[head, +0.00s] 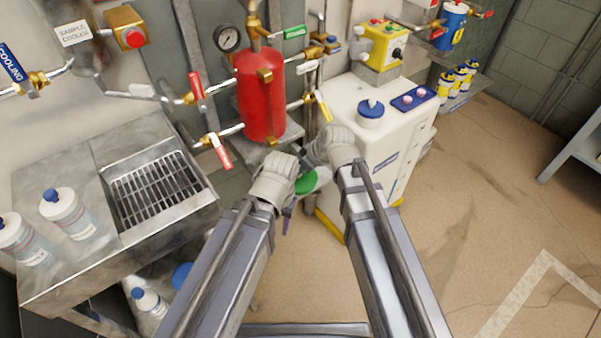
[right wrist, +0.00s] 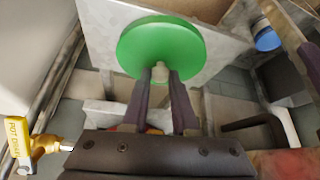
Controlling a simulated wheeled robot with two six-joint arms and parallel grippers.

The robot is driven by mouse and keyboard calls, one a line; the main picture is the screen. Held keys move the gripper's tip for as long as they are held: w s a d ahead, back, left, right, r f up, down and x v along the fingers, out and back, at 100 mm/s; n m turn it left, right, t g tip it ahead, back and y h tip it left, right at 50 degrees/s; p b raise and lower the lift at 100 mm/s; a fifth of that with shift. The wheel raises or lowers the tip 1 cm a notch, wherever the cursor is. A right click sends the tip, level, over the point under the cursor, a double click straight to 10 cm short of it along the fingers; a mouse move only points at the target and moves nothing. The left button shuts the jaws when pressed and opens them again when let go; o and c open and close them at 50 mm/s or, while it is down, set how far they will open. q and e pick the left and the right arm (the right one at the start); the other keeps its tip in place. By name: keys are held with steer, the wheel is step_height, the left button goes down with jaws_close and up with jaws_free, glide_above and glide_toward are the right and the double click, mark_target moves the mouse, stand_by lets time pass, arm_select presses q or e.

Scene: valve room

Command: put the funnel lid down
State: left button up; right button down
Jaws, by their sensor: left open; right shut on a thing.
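The funnel lid is a round green disc (right wrist: 160,47) with a pale knob. In the right wrist view my right gripper (right wrist: 160,75) is shut on the knob, with one dark finger on each side. In the head view part of the green lid (head: 305,184) shows between my two grippers, in front of the white cabinet. My left gripper (head: 290,202) is open, just left of the lid. The fingers of my right gripper are mostly hidden behind its wrist in the head view.
The white cabinet (head: 360,125) carries a blue-capped white container (head: 370,112) and a yellow control box (head: 381,45). A steel sink with a grate (head: 155,188) is at left, with white bottles (head: 66,210) beside it. A red tank (head: 261,95) with piping is on the wall behind.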

steer(key=shift+f, duration=0.1)
steer(key=c, duration=0.7)
jaws_free()
steer(key=shift+s+d+r+p, duration=0.1)
steer(key=shift+s+r+p, duration=0.05)
steer(key=shift+r+p, duration=0.35)
steer(key=p+v, duration=1)
steer(key=v, duration=0.1)
steer(key=s+f+m+g+h, duration=0.1)
steer(key=s+m+h, duration=0.1)
steer(key=s, duration=0.2)
steer(key=s+d+m+g+h, duration=0.1)
steer(key=s+m+g+h, duration=0.1)
steer(key=s, duration=0.2)
steer(key=s+f+m+g+h, duration=0.1)
steer(key=s, duration=0.3)
steer(key=shift+s+d+f+m+h+b, duration=0.2)
steer(key=shift+f+m+h+b, duration=0.1)
steer(key=shift+f+m+h, duration=0.1)
steer(key=shift+r, duration=0.15)
